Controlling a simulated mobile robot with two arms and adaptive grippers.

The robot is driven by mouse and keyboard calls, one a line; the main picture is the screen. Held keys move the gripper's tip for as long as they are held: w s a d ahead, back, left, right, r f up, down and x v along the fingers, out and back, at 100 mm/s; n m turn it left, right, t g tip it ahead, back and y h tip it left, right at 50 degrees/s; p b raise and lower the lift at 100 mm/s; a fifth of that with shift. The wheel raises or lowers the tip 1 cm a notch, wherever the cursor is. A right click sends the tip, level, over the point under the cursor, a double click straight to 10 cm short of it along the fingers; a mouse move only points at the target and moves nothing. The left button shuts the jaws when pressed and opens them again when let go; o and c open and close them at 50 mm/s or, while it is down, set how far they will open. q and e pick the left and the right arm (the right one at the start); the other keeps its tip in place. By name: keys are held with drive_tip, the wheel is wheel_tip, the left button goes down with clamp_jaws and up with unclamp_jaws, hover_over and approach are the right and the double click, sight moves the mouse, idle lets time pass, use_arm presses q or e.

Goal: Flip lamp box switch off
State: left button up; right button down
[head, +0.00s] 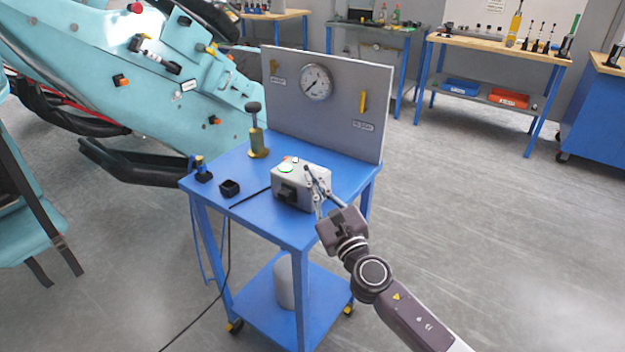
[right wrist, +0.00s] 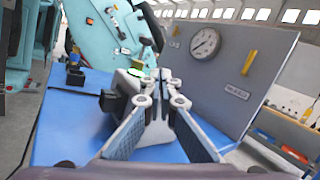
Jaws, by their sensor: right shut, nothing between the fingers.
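The lamp box (head: 303,187) is a light grey box on top of the blue cart. It has a dark switch block (head: 287,192) on its front face and a pale round lamp and a small orange part on top. My right gripper (head: 308,170) is shut and empty, with its fingertips at the top right of the box; I cannot tell whether they touch it. My left gripper is not in view.
A grey panel (head: 340,128) with a round gauge (head: 316,82) and yellow handles stands along the cart's back edge. A brass valve (head: 257,140), a black cup (head: 229,188) and a small blue-and-black part (head: 202,170) stand on the blue top (head: 255,214). A turquoise coaster car (head: 170,90) is at left.

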drive_tip(key=shift+w+a+r, duration=0.1)
drive_tip(key=shift+w+a, duration=0.05)
drive_tip(key=shift+w, duration=0.25)
drive_tip(key=shift+r+p, duration=0.25)
drive_tip(key=shift+p, duration=0.55)
drive_tip(key=shift+m+g+p, duration=0.3)
drive_tip(key=shift+m+p, duration=0.2)
drive_tip(key=shift+p, duration=0.25)
drive_tip(key=m+p, duration=0.1)
drive_tip(key=p, duration=0.2)
drive_tip(key=r+m+g+p, duration=0.1)
drive_tip(key=p, duration=0.3)
drive_tip(key=m+g+h+p, duration=0.1)
drive_tip(key=p, duration=0.2)
drive_tip(key=shift+w+d+r+p, duration=0.15)
drive_tip(key=shift+w+d+p, duration=0.2)
drive_tip(key=shift+w+p, duration=0.05)
drive_tip(key=shift+w+f+m+g+h+p, duration=0.2)
drive_tip(key=shift+m+g+h+p, duration=0.1)
drive_tip(key=shift+m+p, duration=0.4)
drive_tip(key=shift+w+d+p, duration=0.1)
drive_tip(key=shift+d+p, duration=0.05)
drive_tip(key=shift+p, duration=0.2)
drive_tip(key=shift+d, duration=0.15)
